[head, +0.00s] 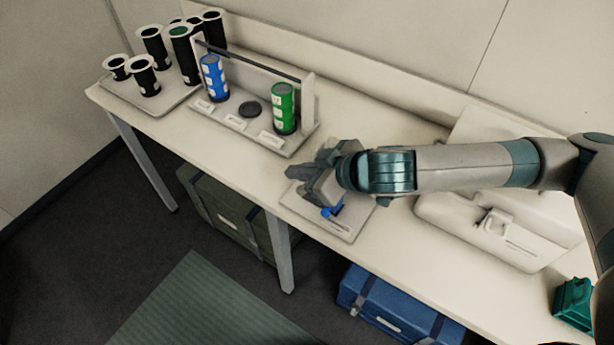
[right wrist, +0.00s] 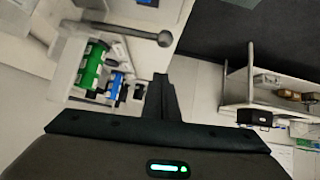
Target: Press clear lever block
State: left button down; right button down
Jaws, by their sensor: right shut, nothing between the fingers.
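A pale lever block (head: 352,222) lies near the front edge of the bench, with a small blue part (head: 332,210) showing on it. My right gripper (head: 292,172) is over this block and hides much of its top. Its fingers point left and are shut and empty; they also show in the right wrist view (right wrist: 160,80). In that view a grey lever with a ball end (right wrist: 164,40) sticks out beside the fingertips, apart from them in the picture. I cannot tell whether the gripper touches the block. My left gripper is not in view.
A pale rack (head: 240,127) with a crossbar holds a blue stack (head: 213,78), a green stack (head: 284,108) and a black disc (head: 250,109). Several dark cups stand on a tray (head: 175,103) at far left. A pale device (head: 470,225) lies right of the block.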

aim_at(305, 193)
jog(key=shift+s+d+f+b, duration=0.2)
jog(key=shift+d+f+b, duration=0.2)
jog(key=shift+f+b, duration=0.3)
jog(key=shift+s+d+f+b, duration=0.15)
jog(key=shift+d+f+b, duration=0.2)
jog(key=shift+f+b, duration=0.35)
jog(key=shift+f, duration=0.1)
